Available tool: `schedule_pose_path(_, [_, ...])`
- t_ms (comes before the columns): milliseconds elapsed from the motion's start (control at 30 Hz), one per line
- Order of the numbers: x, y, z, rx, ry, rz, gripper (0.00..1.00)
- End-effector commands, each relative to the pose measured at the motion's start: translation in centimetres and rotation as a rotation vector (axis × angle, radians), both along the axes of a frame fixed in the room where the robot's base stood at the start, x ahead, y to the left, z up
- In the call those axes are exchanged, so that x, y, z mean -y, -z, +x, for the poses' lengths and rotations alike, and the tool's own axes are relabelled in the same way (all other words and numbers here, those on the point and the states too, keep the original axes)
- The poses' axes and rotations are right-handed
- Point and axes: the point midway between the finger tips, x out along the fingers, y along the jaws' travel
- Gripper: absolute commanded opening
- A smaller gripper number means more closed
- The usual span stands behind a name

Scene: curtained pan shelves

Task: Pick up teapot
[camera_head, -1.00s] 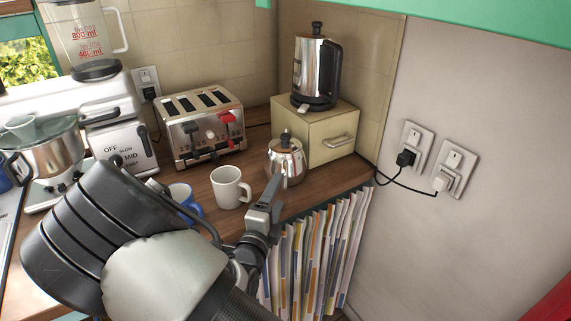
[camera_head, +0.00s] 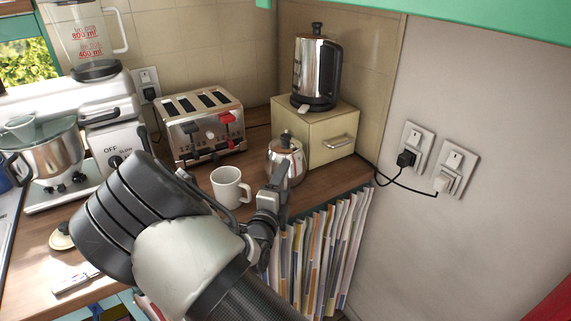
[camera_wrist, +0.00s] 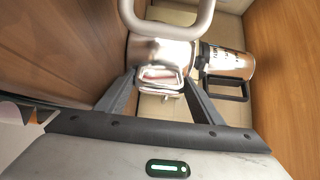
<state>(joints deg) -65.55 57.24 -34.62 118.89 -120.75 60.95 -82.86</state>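The teapot (camera_head: 289,157) is a small, shiny silver pot with a dark lid knob. It stands upright on the wooden counter in front of the beige drawer box. In the camera_head view my gripper (camera_head: 278,178) overlaps its lower front. In the camera_wrist view my gripper (camera_wrist: 160,78) is open. A silver body, apparently the teapot (camera_wrist: 158,51), lies ahead, with a squarish loop, apparently its handle, seen between the fingers. I cannot tell whether the fingers touch it.
A white mug (camera_head: 228,187) stands just left of the teapot. A tall kettle (camera_head: 316,70) sits on the drawer box (camera_head: 335,125). A toaster (camera_head: 201,128) is behind the mug. Striped curtains (camera_head: 320,240) hang below the counter edge. A pale curved handle (camera_wrist: 165,30) crosses the wrist view's top.

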Motion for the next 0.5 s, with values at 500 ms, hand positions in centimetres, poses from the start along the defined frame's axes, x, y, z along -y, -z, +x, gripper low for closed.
schedule_pose_path(500, [0.02, -0.6, 0.09, 0.011, 0.001, 0.002, 0.0])
